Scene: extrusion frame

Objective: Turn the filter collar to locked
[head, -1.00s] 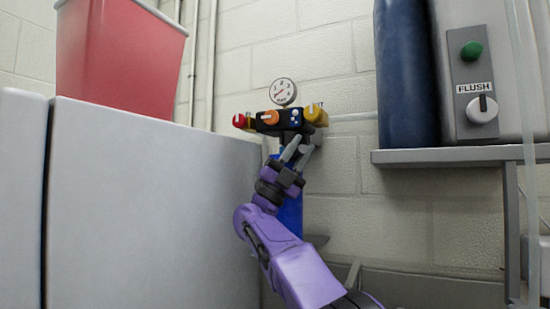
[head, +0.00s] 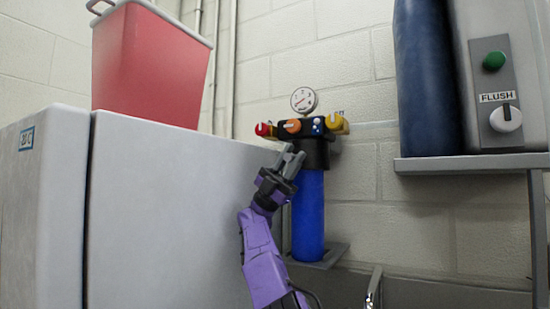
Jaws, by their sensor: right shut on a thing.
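The filter stands against the wall in the middle of the head view, with a blue cylindrical body (head: 308,215) and a black collar (head: 317,153) above it under a black head. My right gripper (head: 291,158), on its purple arm, is at the left front of the collar. Its grey fingers are closed together on what looks like a small part of the collar, mostly hidden between them. No lock marking on the collar is readable. My left gripper is not in view.
The head carries red (head: 265,129), orange (head: 292,126) and yellow (head: 338,123) fittings, with a gauge (head: 304,100) above. A grey cabinet (head: 165,210) with a red bin (head: 150,65) is close on the left. A shelf (head: 470,162) juts out at right.

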